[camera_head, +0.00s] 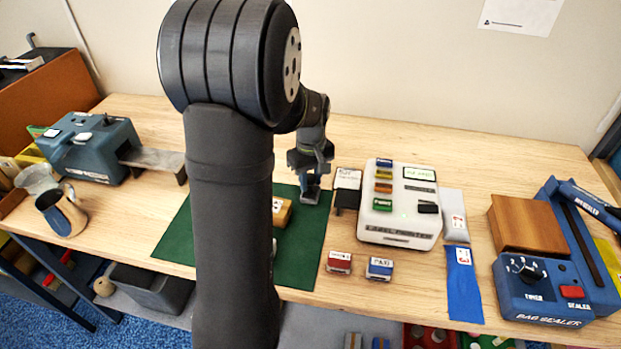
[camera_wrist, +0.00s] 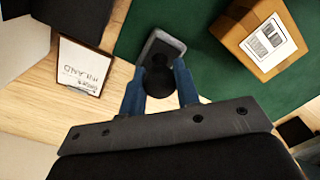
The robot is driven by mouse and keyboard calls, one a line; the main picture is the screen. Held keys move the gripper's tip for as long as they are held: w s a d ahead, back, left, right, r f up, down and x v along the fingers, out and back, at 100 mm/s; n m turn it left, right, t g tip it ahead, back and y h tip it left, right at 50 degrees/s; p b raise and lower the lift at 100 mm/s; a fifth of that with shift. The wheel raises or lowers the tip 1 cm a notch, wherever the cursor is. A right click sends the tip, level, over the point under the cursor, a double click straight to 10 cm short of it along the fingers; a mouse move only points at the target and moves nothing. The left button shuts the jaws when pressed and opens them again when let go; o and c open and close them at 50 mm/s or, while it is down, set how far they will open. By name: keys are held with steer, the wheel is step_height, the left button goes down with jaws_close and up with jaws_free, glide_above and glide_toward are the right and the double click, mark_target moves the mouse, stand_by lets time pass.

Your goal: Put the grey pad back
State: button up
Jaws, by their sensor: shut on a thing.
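My gripper (camera_wrist: 160,92) is shut on the black knob of a grey pad (camera_wrist: 168,42), a small rounded grey block. In the head view, the gripper (camera_head: 311,170) points down at the right edge of the green mat, with the pad (camera_head: 310,193) under it. I cannot tell whether the pad touches the mat. A small brown carton (camera_wrist: 262,38) with a white label lies on the mat to the right of the gripper in the wrist view. In the head view the carton (camera_head: 283,211) is partly hidden by my arm.
A printed card (camera_head: 347,179) stands just right of the gripper, beside the white label printer (camera_head: 400,205). Red (camera_head: 339,262) and blue (camera_head: 379,268) stamps sit in front. A bag sealer (camera_head: 545,290) stands right, a blue machine (camera_head: 88,148) left. The green mat (camera_head: 305,250) has free room.

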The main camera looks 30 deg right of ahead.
mark_target(310, 176)
steer(key=shift+f, duration=0.1)
steer(key=o, duration=0.9)
step_height(310, 176, up, 12)
steer(key=shift+r, duration=0.15)
step_height(310, 176, down, 12)
steer(key=shift+f, duration=0.1)
steer(key=shift+r, duration=1.7)
